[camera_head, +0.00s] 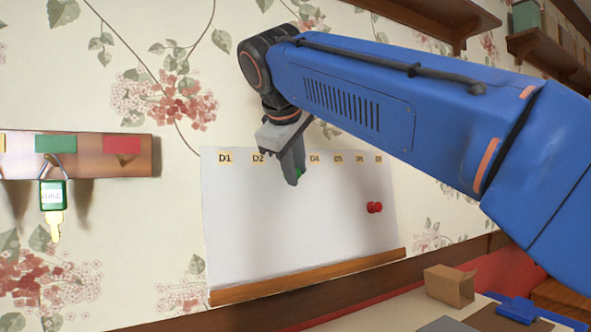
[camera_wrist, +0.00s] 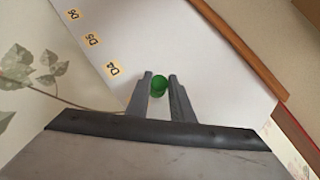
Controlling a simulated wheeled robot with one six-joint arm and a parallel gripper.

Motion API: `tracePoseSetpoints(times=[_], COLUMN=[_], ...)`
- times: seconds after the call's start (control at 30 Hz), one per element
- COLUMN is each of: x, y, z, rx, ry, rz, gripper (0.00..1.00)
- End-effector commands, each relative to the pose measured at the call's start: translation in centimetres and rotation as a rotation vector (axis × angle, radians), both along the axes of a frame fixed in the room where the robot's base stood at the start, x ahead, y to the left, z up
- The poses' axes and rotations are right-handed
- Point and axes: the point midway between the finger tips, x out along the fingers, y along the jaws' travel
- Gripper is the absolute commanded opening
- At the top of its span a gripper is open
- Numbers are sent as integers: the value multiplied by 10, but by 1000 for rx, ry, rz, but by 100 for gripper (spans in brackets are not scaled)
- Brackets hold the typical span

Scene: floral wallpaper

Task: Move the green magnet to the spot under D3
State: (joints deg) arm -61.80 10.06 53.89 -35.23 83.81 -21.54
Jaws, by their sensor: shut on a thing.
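The green magnet (camera_wrist: 159,86) is between my gripper's fingertips in the wrist view. In the head view only a sliver of the magnet (camera_head: 298,172) shows beside the fingers. My gripper (camera_head: 294,178) is shut on it, in front of the upper part of the whiteboard (camera_head: 260,225). The label D3 is hidden behind my gripper in the head view. The labels D2 (camera_head: 258,156) and D4 (camera_head: 314,158) show on either side of it. In the wrist view D4 (camera_wrist: 114,68) lies to the upper left of the magnet. I cannot tell whether the magnet touches the board.
A wooden ledge (camera_head: 300,277) runs below the board. A key rack (camera_head: 90,165) with a green-tagged key (camera_head: 53,198) is at left. Shelves (camera_head: 440,18) are above right. A cardboard box (camera_head: 450,285) is at lower right. The board's lower left is clear.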

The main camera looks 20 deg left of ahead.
Motion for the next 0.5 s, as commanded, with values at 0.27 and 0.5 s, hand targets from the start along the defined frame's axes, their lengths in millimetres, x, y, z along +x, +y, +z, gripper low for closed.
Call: tracePoseSetpoints(times=[0.27,0.5], x=[0,0], y=[0,0], z=[0,0], rx=[1,0], ry=[-1,0], rz=[0,0], gripper=[28,42])
